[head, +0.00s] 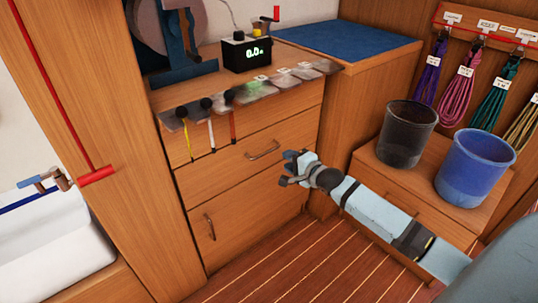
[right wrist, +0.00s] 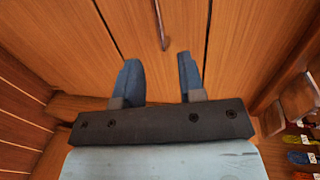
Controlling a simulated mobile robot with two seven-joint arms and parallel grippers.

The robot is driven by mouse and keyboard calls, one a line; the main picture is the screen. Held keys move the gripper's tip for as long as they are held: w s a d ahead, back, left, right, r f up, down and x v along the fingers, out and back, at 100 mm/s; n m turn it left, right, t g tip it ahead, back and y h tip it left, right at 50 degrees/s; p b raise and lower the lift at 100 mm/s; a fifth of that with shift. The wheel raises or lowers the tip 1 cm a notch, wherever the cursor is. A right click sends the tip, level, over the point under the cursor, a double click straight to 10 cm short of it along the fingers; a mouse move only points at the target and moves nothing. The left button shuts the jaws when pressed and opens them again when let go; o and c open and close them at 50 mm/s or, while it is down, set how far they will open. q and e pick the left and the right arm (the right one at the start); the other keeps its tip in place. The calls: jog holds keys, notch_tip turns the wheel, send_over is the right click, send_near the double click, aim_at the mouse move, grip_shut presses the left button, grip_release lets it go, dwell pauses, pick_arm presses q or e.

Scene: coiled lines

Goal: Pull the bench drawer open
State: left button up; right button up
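The wooden bench has a drawer front (head: 235,160) with a curved metal handle (head: 263,150); its front sits flush with the bench face. A second handle (head: 210,227) is upright on the lower panel. My right gripper (head: 287,168) is in front of the bench, just right of and below the drawer handle. In the right wrist view its two blue fingers (right wrist: 158,75) are apart with nothing between them. A metal handle (right wrist: 160,25) shows ahead of the gap, beyond the fingertips. My left gripper is not in view.
A black box with a digital display (head: 246,52) stands on the bench top. Short yellow, white and red lines (head: 211,135) hang over the front edge. A dark bucket (head: 406,135) and a blue bucket (head: 474,168) stand at right. The striped floor (head: 290,255) before the bench is clear.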

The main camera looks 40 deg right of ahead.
aim_at(270, 151)
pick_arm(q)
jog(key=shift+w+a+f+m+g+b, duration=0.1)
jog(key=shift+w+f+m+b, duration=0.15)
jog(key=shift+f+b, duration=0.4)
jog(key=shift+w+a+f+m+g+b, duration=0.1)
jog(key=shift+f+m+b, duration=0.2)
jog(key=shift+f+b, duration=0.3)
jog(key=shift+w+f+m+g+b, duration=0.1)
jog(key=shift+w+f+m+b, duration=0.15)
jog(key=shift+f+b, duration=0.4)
pick_arm(e)
jog(key=shift+x, duration=5.15)
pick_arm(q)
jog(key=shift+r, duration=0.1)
pick_arm(e)
jog(key=shift+a, duration=0.1)
jog(key=shift+c, duration=0.4)
grip_shut()
